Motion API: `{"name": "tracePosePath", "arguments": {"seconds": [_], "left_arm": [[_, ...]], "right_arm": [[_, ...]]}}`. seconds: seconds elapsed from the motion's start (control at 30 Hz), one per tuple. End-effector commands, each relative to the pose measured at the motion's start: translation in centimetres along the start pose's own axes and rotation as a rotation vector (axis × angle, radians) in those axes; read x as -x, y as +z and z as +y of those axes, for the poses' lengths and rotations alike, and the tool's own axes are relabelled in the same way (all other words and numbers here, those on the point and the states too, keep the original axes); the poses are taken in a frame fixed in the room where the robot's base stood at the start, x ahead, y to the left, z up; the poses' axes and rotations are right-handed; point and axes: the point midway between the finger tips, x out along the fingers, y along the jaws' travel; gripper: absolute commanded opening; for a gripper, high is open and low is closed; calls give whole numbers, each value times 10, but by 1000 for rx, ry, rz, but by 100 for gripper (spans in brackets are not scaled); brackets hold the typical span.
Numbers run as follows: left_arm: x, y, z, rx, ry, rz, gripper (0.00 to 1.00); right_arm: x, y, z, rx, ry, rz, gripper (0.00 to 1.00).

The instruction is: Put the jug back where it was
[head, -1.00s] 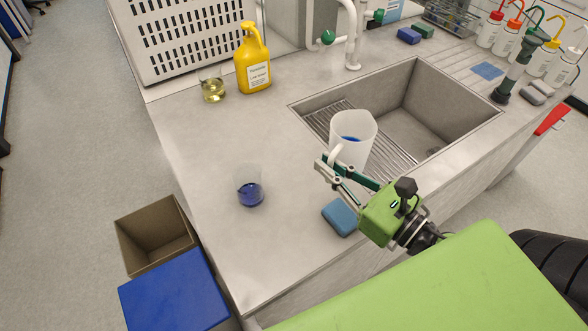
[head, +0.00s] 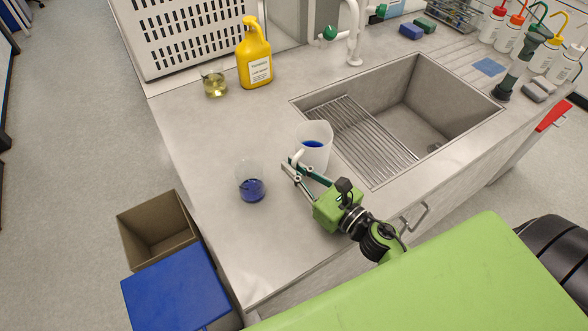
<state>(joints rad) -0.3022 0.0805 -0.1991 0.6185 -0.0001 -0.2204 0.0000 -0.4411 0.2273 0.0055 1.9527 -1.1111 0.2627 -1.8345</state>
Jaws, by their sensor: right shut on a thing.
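The jug (head: 316,150) is white and translucent with blue liquid inside, and it is upright in the head view. It is at the counter area just left of the sink; I cannot tell whether its base touches the surface. My right gripper (head: 297,171) is shut on the jug's handle, on the jug's near left side. My left gripper is not in view.
A beaker of blue liquid (head: 252,183) stands close left of the jug. The sink (head: 434,105) with a ribbed rack (head: 365,139) is to the right. A yellow bottle (head: 255,60) and a beaker of yellow liquid (head: 214,84) stand farther back. The counter between is clear.

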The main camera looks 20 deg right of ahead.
Motion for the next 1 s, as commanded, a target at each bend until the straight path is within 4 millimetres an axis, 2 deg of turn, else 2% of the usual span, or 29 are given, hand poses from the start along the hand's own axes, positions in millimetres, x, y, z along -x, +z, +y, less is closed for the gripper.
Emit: {"name": "tracePosePath", "arguments": {"seconds": [0.47,0.57,1.0], "left_arm": [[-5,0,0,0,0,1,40],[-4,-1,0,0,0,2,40],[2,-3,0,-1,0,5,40]], "right_arm": [[0,-9,0,4,1,-4,0],[0,-9,0,2,1,-1,24],[0,-4,0,1,0,-1,24]]}}
